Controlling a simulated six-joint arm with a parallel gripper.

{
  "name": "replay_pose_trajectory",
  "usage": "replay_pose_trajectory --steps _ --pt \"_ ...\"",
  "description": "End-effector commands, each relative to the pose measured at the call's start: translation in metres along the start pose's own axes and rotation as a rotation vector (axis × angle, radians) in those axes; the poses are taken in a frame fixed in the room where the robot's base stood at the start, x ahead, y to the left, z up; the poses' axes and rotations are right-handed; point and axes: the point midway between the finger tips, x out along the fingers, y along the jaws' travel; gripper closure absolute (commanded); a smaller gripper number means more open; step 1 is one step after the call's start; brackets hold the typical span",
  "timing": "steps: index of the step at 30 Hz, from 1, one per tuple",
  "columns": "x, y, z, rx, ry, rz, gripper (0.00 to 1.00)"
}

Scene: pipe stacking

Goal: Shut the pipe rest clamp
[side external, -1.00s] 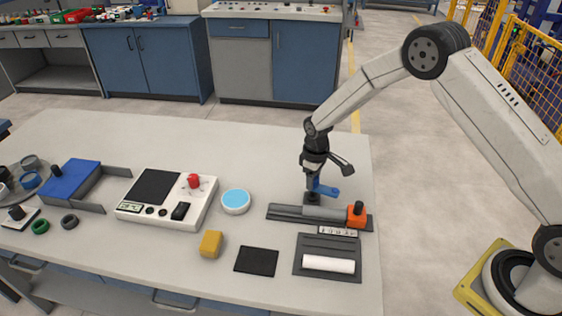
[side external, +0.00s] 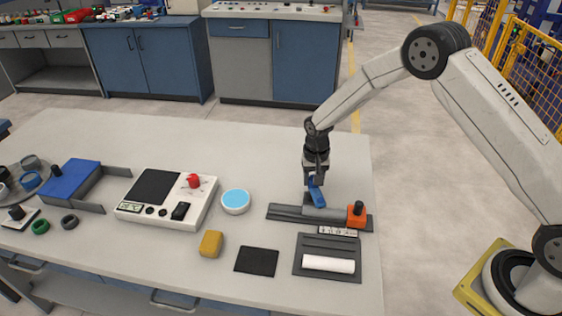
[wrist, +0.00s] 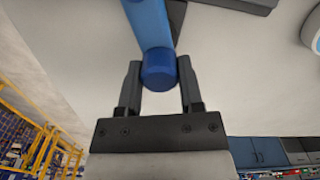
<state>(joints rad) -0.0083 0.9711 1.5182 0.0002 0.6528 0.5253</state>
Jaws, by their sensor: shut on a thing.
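The pipe rest (side external: 284,212) is a long dark grey rail near the right end of the bench, with a grey pipe-like bar lying along it. Its clamp has a blue lever (side external: 317,197), which now slants down across the rail towards the camera. My gripper (side external: 315,184) is upright over the rest with its fingers at the lever. In the wrist view the blue lever (wrist: 149,25) runs between the two fingers, its round end facing the palm. My gripper is shut on it. The clamp's pivot is hidden behind the gripper and lever.
An orange block (side external: 356,216) with a black knob sits at the rail's right end. A dark tray (side external: 312,250) holding a white roll (side external: 328,264) lies in front. A blue-topped round dish (side external: 236,201) stands to the left. The bench behind the rest is clear.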

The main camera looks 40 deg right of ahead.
Motion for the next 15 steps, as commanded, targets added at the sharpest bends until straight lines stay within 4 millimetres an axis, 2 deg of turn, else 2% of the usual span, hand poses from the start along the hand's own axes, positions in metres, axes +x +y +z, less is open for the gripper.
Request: replay_pose_trajectory --steps 9,15 --pt "-0.0012 0.0007 -0.0011 0.279 0.003 -0.001 1.00" --pt "-0.0013 0.0010 -0.0011 0.402 0.003 -0.001 1.00"
